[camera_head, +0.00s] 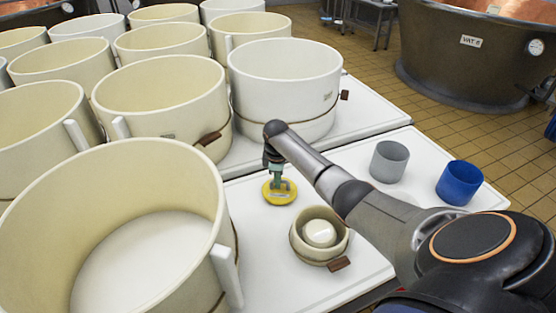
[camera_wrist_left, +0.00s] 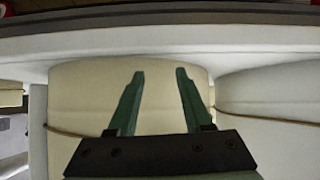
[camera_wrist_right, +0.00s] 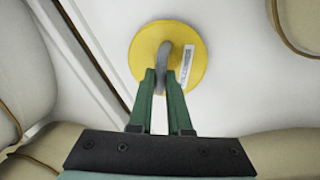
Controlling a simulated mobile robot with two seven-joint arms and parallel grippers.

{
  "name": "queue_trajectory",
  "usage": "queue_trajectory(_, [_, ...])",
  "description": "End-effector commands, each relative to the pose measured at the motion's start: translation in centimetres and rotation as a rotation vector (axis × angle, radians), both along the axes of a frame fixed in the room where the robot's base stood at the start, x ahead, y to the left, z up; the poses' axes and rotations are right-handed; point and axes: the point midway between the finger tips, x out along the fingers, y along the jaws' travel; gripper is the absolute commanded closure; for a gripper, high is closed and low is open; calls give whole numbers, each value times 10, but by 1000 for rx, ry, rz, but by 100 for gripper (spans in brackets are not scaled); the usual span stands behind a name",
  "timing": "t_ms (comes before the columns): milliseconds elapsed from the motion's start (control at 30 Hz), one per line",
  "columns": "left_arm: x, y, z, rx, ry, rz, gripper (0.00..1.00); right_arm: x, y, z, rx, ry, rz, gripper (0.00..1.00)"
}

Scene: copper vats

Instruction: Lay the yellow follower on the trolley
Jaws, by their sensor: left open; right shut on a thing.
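The yellow follower (camera_head: 279,192) is a round disc with a grey handle. It is over the white trolley top (camera_head: 262,240), left of the small cream mould; I cannot tell whether it touches the surface. My right gripper (camera_head: 277,178) is shut on its handle from above. The right wrist view shows the yellow disc (camera_wrist_right: 145,60) with a white label, and my right gripper (camera_wrist_right: 161,75) closed at the curved handle. My left gripper (camera_wrist_left: 154,72) is open and empty in front of a cream tub (camera_wrist_left: 80,100); it is outside the head view.
A small cream mould (camera_head: 305,243) with a white piece inside stands close by. A grey cup (camera_head: 389,162) and a blue cup (camera_head: 459,183) stand at the right of the white top. Several large cream tubs crowd the left, the nearest tub (camera_head: 170,190) beside the follower.

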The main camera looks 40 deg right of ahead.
Motion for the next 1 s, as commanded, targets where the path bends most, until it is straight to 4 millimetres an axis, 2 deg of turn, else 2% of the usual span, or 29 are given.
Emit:
queue_trajectory(433, [0,0,-1,0,0,0,50,0,0,-3,0,-1,0,100])
queue_trajectory(467, [0,0,-1,0,0,0,50,0,0,-3,0,-1,0,81])
queue_trajectory(733, [0,0,-1,0,0,0,50,0,0,-3,-1,-1,0,51])
queue_trajectory(767, [0,0,-1,0,0,0,50,0,0,-3,0,0,0,49])
queue_trajectory(1000, [0,0,-1,0,-1,0,50,0,0,-4,-1,1,0,49])
